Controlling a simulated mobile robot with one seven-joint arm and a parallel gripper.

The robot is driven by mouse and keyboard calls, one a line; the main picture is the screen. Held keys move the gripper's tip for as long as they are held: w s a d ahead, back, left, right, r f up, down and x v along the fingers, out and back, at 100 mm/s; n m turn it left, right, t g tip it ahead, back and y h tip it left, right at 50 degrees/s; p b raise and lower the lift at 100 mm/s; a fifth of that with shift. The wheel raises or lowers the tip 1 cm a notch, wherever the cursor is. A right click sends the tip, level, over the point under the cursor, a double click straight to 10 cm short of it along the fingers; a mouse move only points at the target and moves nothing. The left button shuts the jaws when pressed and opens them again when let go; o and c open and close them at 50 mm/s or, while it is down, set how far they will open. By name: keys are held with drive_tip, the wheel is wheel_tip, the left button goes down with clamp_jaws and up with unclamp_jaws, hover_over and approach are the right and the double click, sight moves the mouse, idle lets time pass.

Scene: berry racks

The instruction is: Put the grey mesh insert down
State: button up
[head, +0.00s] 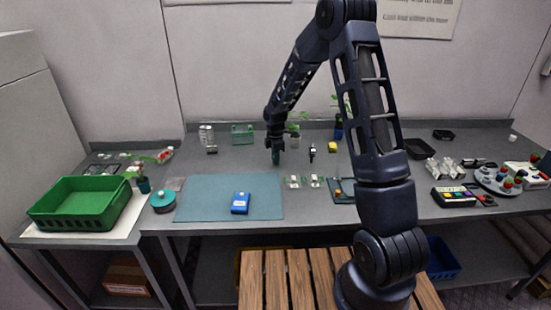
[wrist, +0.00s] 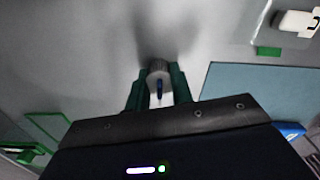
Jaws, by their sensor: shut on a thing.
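The grey mesh insert (wrist: 158,70) shows in the wrist view as a small grey cylinder between my green fingertips, with a thin dark blue piece in front of it. My gripper (wrist: 156,88) is shut on it. In the head view my gripper (head: 275,157) points down over the grey table (head: 230,160), behind the blue-green mat (head: 205,190). The insert is too small or hidden to make out there. I cannot tell whether its lower end touches the table.
A small green basket (head: 242,134) and a pale cylinder (head: 206,134) stand at the back left. A blue box (head: 240,203) lies on the mat. Clear plant clamshells (head: 303,182) sit right of the mat. Bare table lies left of my gripper.

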drive_tip(key=shift+f, duration=0.15)
drive_tip(key=o, duration=0.9)
wheel_tip(320, 180, up, 12)
drive_tip(key=shift+r, duration=0.25)
